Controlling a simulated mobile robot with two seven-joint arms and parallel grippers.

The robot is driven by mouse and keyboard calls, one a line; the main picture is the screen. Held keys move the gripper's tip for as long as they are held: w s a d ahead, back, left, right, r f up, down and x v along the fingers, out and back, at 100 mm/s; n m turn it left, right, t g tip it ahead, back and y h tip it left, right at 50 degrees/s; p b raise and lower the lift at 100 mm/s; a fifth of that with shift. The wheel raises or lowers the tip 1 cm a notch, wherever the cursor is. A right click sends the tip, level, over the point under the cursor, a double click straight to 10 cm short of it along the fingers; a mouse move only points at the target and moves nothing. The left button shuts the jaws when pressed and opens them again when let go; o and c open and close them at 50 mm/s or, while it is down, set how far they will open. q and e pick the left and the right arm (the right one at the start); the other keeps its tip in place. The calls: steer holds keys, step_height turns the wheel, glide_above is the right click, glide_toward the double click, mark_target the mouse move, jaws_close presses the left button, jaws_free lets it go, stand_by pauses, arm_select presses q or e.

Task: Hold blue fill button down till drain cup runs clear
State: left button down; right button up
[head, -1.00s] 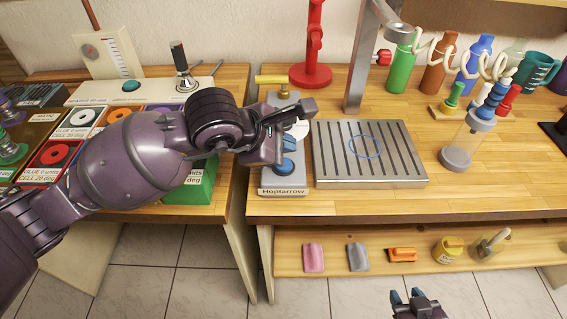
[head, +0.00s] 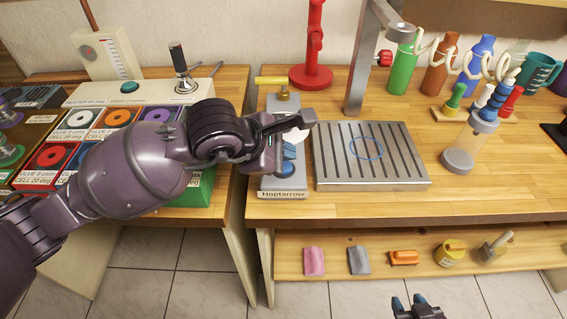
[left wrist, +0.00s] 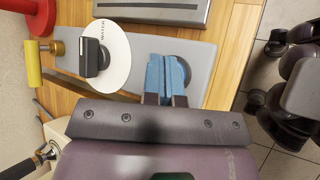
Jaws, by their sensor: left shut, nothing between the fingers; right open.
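The grey dispenser (head: 268,184), labelled Hoptarrow, stands at the left end of the right bench. Its blue button (head: 286,169) shows near the front, partly covered by my left gripper (head: 276,158). In the left wrist view, the shut, empty blue fingertips (left wrist: 166,78) overlap a dark round button (left wrist: 186,68). I cannot tell whether they touch or press it. A white WATER disc (left wrist: 118,55) with a black knob lies beside them. I cannot make out a cup that is surely the drain cup. My right gripper (head: 416,303) is open and empty at the bottom.
A slatted metal tray (head: 408,184) with a blue ring is right of the dispenser. A clear cylinder (head: 460,152) stands beyond it. A red stand (head: 312,75) and bottles (head: 402,68) are behind. The shelf below (head: 335,268) holds small items. A parts rack (head: 100,113) is left.

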steer(key=shift+w+a+r, duration=0.1)
steer(key=shift+w+a, duration=0.05)
steer(key=shift+w, duration=0.25)
stand_by(0.5)
steer(key=shift+s+d+f, duration=0.2)
steer(key=shift+s, duration=0.25)
arm_select(q)
steer(key=shift+f, duration=0.2)
steer(key=shift+f, duration=0.25)
arm_select(e)
steer(key=shift+w+a+f, duration=0.1)
steer(key=shift+w+a, duration=0.05)
steer(key=shift+a, duration=0.1)
steer(key=shift+w, duration=0.25)
arm_select(q)
steer(key=shift+f, duration=0.2)
arm_select(e)
steer(key=shift+s+d, duration=0.15)
steer(key=shift+d, duration=0.05)
